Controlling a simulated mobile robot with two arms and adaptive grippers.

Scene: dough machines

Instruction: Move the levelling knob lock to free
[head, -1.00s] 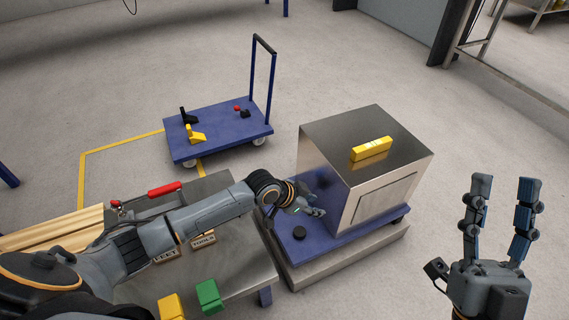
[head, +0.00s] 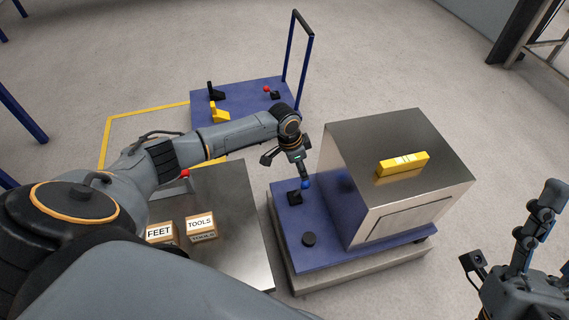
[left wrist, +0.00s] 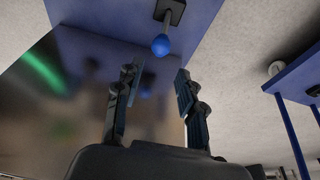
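A small lever with a blue ball end (head: 306,185) and a black base (head: 294,198) stands on the blue platform beside the steel box; I take it for the lock. A round black knob (head: 308,239) sits nearer on the same platform. My left gripper (head: 303,174) points down just above the blue ball. In the left wrist view the lever's blue ball (left wrist: 160,46) shows beyond the two parted fingers (left wrist: 156,82), with nothing between them. My right gripper (head: 538,213) is held up at the right edge, empty, fingers apart.
The steel box (head: 375,150) with a yellow bar (head: 403,163) on top stands right of the lever. A steel table (head: 235,235) with blocks marked FEET (head: 160,232) and TOOLS (head: 200,222) is at left. A blue trolley (head: 240,95) stands behind.

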